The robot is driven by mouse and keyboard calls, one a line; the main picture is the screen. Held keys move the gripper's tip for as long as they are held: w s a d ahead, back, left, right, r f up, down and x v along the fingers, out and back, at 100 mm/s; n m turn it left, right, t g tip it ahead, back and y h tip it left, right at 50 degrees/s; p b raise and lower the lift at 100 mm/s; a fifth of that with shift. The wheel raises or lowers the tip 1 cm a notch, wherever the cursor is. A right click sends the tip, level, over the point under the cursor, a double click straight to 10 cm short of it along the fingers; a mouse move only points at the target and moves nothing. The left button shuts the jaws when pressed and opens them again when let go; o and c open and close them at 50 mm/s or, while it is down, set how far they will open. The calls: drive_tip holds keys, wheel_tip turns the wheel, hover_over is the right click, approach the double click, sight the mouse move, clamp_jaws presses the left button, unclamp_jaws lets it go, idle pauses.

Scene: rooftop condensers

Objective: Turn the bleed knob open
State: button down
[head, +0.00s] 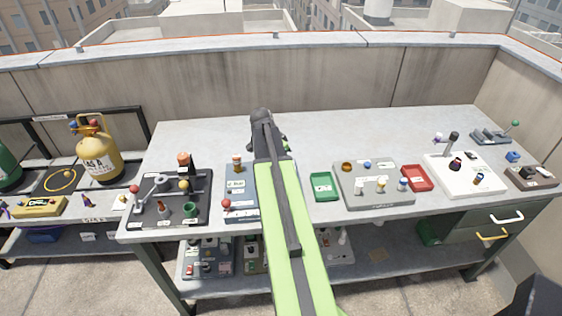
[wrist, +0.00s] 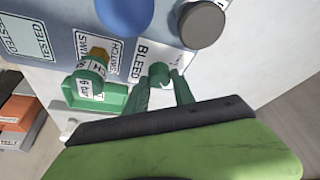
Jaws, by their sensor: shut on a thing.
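The bleed knob (wrist: 159,72) is a small green knob at the edge of a blue-grey panel (wrist: 62,40), beside a white label reading BLEED (wrist: 146,58). My gripper (wrist: 165,84) has its two fingers on either side of this knob and is shut on it; the fingers partly cover it. In the head view, the blue-grey panel (head: 234,197) is on the bench, left of my arm. My arm hides the panel's right part, and I cannot make out the bleed knob there.
In the wrist view, a blue round part (wrist: 125,10), a grey round cap (wrist: 202,22) and a green-and-brass fitting (wrist: 90,72) are close by. On the bench, a dark valve board (head: 168,213) stands left and a green tray (head: 323,186) right. The bench's back is clear.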

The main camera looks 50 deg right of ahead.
drive_tip(key=shift+w, duration=0.1)
drive_tip(key=c, duration=1.1)
unclamp_jaws()
drive_tip(key=shift+o, duration=0.2)
drive_tip(key=s+p+v, duration=0.1)
drive_tip(key=p+v, duration=1.5)
drive_tip(key=v, duration=0.1)
drive_tip(key=shift+w+r, duration=0.25)
drive_tip(key=shift+w, duration=0.15)
